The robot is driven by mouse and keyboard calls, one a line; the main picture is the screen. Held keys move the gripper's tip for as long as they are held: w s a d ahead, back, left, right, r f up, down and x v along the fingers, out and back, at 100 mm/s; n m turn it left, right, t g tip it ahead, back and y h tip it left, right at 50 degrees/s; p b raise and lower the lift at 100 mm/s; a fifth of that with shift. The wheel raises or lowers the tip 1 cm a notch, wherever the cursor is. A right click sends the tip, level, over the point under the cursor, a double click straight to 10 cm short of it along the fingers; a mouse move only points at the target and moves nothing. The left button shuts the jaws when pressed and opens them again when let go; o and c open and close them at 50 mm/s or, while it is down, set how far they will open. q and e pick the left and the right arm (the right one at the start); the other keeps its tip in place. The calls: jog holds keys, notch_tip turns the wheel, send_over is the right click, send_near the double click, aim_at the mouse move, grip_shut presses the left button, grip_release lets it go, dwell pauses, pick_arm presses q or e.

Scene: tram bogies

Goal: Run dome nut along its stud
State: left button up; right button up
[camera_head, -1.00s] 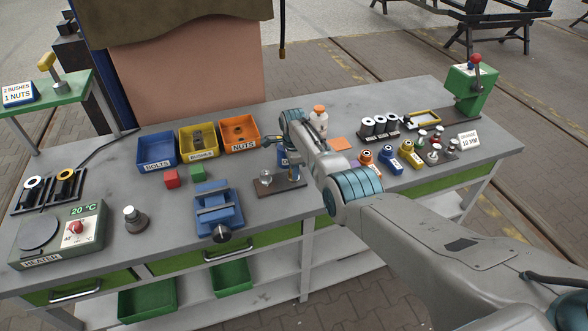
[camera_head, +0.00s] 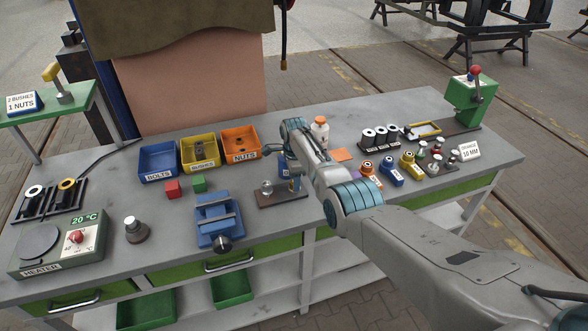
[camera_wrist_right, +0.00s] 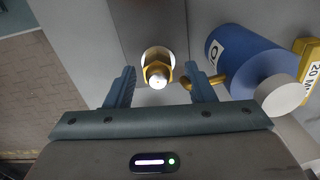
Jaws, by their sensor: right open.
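The dome nut (camera_wrist_right: 157,74) shows in the right wrist view as a shiny rounded top with a brass-coloured hexagonal part. It stands on a brown plate (camera_wrist_right: 150,20). In the head view the same plate (camera_head: 283,200) lies on the bench with the silvery dome (camera_head: 266,187) on it. My right gripper (camera_wrist_right: 159,69) is open, its two blue-grey fingers on either side of the nut in the picture, with a gap on both sides. In the head view the right gripper (camera_head: 270,150) is above and behind the plate. The stud is hidden under the nut. My left gripper is not in view.
A blue cylinder (camera_wrist_right: 247,60) with a brass spout lies close to the right finger in the wrist view. A blue vise (camera_head: 218,218) stands left of the plate. Blue, yellow and orange bins (camera_head: 240,143) stand behind. Labelled bushes and small parts crowd the right.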

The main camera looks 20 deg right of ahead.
jog(key=shift+r, duration=0.45)
notch_tip(320, 180, up, 10)
jog(key=b, duration=0.2)
jog(key=shift+a+f, duration=0.1)
jog(key=shift+f, duration=0.1)
